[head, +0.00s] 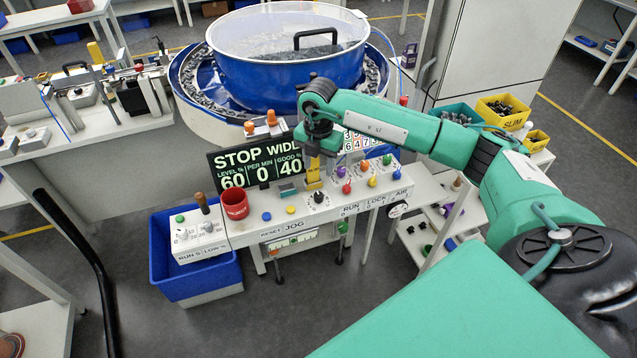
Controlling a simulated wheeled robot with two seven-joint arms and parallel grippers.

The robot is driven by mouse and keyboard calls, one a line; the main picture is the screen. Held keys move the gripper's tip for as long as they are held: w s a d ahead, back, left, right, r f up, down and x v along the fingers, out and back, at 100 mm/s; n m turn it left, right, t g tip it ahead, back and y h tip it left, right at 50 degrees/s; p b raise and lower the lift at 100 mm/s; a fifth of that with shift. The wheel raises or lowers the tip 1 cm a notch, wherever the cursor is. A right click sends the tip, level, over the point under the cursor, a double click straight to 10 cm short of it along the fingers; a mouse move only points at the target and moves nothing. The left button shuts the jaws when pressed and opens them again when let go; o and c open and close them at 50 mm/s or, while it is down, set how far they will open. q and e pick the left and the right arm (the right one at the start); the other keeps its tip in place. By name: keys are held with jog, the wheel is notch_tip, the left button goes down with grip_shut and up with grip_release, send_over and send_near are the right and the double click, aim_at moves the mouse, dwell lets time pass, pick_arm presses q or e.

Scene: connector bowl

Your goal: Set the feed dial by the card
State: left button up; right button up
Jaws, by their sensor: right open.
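A white control panel (285,212) stands in front of the blue bowl, with several coloured knobs and a dark round dial (318,198) with markings around it. My right gripper (314,184) points down right above this dial with its yellow fingers open; I cannot tell whether they touch it. Which knob is the feed dial I cannot read. A white card with numbers (357,141) stands behind the panel, partly hidden by my right arm. The display (262,169) reads STOP WIDE, level 60, per min 0, good 40. My left gripper is not in view.
A red cup (234,204) stands on the panel's left end, beside a small box with two dials (200,232) over a blue bin (203,279). The lidded blue bowl (290,62) is behind. Yellow bins (503,109) are at the right.

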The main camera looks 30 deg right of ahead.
jog(key=shift+r, duration=1.55)
jog(key=shift+f, duration=0.1)
